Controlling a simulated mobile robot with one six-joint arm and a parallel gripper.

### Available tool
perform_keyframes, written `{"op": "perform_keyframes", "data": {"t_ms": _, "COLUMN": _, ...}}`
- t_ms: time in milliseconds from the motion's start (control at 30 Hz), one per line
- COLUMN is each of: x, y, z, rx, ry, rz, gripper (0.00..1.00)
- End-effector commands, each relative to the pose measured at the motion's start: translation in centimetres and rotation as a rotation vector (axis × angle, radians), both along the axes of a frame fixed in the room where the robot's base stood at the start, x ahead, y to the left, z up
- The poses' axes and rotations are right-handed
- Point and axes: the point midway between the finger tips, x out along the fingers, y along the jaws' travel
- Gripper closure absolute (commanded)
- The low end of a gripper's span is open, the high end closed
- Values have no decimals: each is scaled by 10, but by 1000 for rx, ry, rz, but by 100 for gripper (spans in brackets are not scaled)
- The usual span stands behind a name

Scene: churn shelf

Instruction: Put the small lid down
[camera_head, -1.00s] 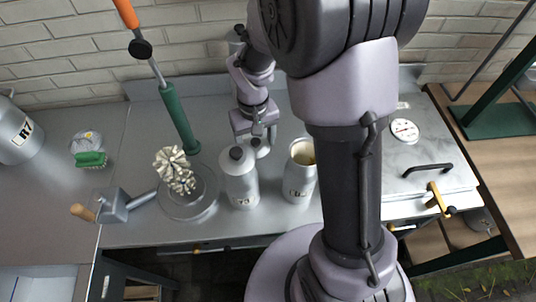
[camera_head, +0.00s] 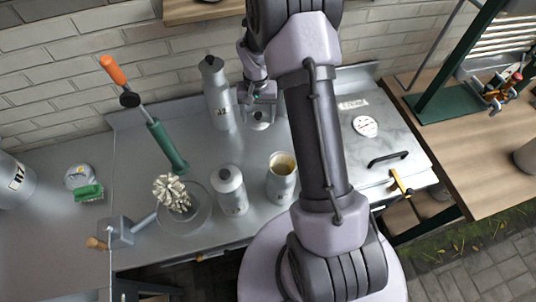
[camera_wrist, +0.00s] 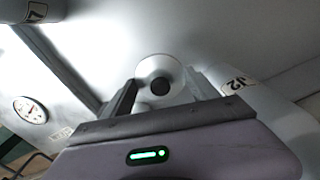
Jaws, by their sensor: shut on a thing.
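The small lid (camera_wrist: 146,71) is a pale grey disc with a dark round knob, held between the two fingers of my gripper (camera_wrist: 163,88) in the wrist view. In the head view my gripper (camera_head: 259,100) is low over the back of the metal counter, shut on the lid (camera_head: 259,122). It is just right of the tall J2 can (camera_head: 221,108). The lid looks close to the counter, but I cannot tell whether it touches. The open can (camera_head: 280,186) in front has yellowish contents, and its top is uncovered.
A lidded can (camera_head: 231,194) stands left of the open can. A green post (camera_head: 168,148) with an orange-topped rod and a whisk-like metal piece (camera_head: 172,193) are further left. A round gauge (camera_head: 366,126) and black handle (camera_head: 388,159) are right of my arm. Bare counter (camera_head: 258,148) lies in front of the lid.

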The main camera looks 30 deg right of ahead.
Motion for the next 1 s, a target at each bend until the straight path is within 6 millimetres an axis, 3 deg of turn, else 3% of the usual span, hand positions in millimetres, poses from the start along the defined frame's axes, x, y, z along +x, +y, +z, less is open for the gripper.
{"op": "perform_keyframes", "data": {"t_ms": 67, "x": 0, "y": -6, "z": -5, "rx": 1, "ry": 3, "rz": -24, "gripper": 73}}
{"op": "perform_keyframes", "data": {"t_ms": 200, "x": 1, "y": -7, "z": -44, "rx": 1, "ry": 4, "rz": -30, "gripper": 73}}
{"op": "perform_keyframes", "data": {"t_ms": 533, "x": 1, "y": -7, "z": -99, "rx": 2, "ry": 3, "rz": -28, "gripper": 73}}
{"op": "perform_keyframes", "data": {"t_ms": 900, "x": 1, "y": -7, "z": -105, "rx": 0, "ry": 0, "rz": -27, "gripper": 73}}
{"op": "perform_keyframes", "data": {"t_ms": 933, "x": 1, "y": -7, "z": -104, "rx": 0, "ry": 0, "rz": -27, "gripper": 26}}
{"op": "perform_keyframes", "data": {"t_ms": 1000, "x": 1, "y": -7, "z": -104, "rx": 0, "ry": 0, "rz": -27, "gripper": 12}}
